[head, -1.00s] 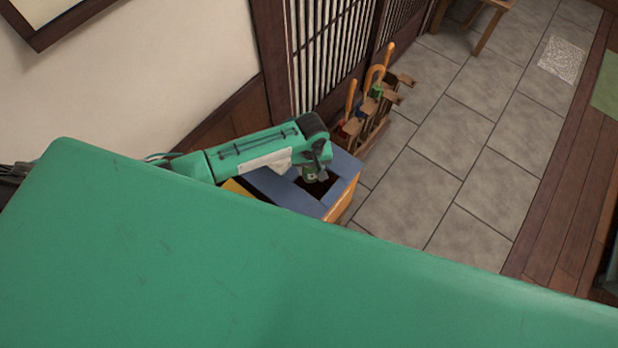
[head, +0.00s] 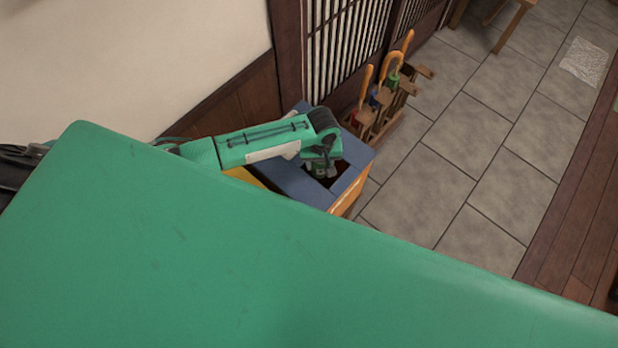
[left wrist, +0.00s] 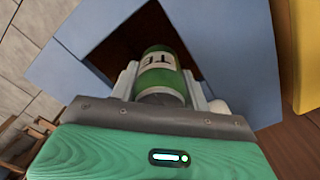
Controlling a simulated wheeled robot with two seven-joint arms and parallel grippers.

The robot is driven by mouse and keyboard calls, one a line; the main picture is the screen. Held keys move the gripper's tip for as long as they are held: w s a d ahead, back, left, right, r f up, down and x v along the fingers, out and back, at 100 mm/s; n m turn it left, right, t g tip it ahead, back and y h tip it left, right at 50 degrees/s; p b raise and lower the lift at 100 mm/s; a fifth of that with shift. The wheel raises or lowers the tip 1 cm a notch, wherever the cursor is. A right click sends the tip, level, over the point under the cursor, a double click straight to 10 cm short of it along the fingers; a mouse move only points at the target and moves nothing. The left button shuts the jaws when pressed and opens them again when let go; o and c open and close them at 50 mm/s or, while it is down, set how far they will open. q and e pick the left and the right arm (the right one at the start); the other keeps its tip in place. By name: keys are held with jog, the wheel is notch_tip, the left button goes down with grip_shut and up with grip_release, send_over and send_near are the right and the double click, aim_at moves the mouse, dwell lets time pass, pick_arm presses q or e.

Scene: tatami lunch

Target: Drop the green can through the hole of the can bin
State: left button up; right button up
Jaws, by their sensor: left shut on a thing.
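The green can (left wrist: 160,74) with a pale lettered label is between the fingers of my left gripper (left wrist: 165,85) in the left wrist view. The gripper is shut on it. In the head view, my left gripper (head: 320,166) holds the can (head: 318,172) at the opening of the can bin. The bin has a blue-grey top (head: 348,180) with a dark square hole, orange on its near side; the top also shows in the left wrist view (left wrist: 235,50). The can's far end is over the dark hole. How deep it sits is hard to tell. My right gripper is out of view.
A wooden umbrella rack (head: 385,115) with several curved handles stands just behind the bin. A yellow thing (head: 243,176) is beside the bin on the left. A slatted wall runs behind.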

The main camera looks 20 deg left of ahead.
pick_arm(q)
jog(key=o, duration=0.9)
jog(key=shift+o, duration=0.6)
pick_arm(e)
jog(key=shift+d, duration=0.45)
pick_arm(q)
notch_tip(320, 180, up, 13)
jog(key=shift+f+b, duration=0.15)
jog(key=shift+b, duration=0.15)
jog(key=shift+r, duration=0.6)
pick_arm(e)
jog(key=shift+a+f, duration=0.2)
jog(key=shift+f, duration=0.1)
pick_arm(q)
jog(key=shift+d, duration=0.1)
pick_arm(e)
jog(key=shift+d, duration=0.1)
